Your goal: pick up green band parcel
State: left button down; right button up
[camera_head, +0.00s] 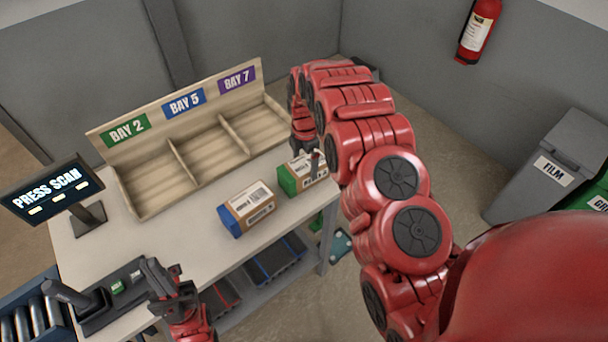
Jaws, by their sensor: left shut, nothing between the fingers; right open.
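The green band parcel (288,180) is a brown box with a green end and a white label, lying on the table near its right end. My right gripper (313,160) is open, pointing down at the parcel's right part; one finger shows in front of the label. I cannot tell whether it touches the box, and the far finger is hidden. My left gripper (160,279) is shut and empty, low over the table's front left, beside the scanner station.
A blue band parcel (233,222) lies just left of the green one. A wooden rack (147,196) with bays 2, 5 and 7 stands behind. A "PRESS SCAN" screen (48,189) stands left. Trays (272,262) sit on the shelf below. The table's middle (160,240) is clear.

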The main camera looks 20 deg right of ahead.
jog(key=shift+s+f+p, duration=0.15)
jog(key=shift+f+p, duration=0.05)
jog(key=shift+p, duration=0.15)
jog(key=f+p, duration=0.2)
jog(key=f, duration=0.1)
jog(key=shift+s+a, duration=0.1)
jog(key=shift+a, duration=0.1)
jog(key=shift+f+p, duration=0.3)
jog(key=shift+f, duration=0.5)
jog(key=c, duration=1.5)
jog(key=shift+o, duration=0.2)
